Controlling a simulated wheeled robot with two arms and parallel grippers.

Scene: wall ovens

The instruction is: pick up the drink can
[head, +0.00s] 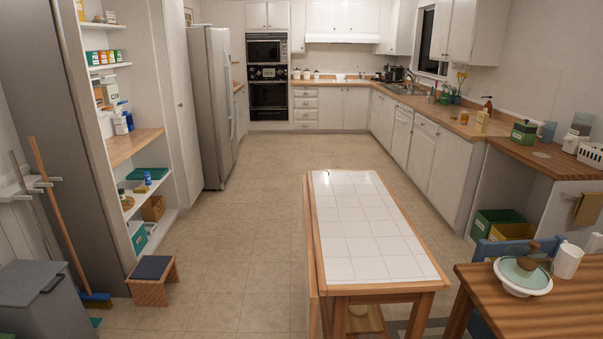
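A small blue cylinder (147,179) that looks like a drink can stands upright on a low white shelf in the open pantry at the left. It is small in the picture, so I cannot read its label. A small orange container (464,117) on the right counter could also be a can or a jar; I cannot tell which. Neither of my grippers is in view.
A white-tiled island (365,225) stands in the middle. A step stool (152,281), a broom (62,220) and a grey bin (42,298) are near the pantry. A wooden table (540,308) is at the lower right. The floor (240,230) between pantry and island is clear.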

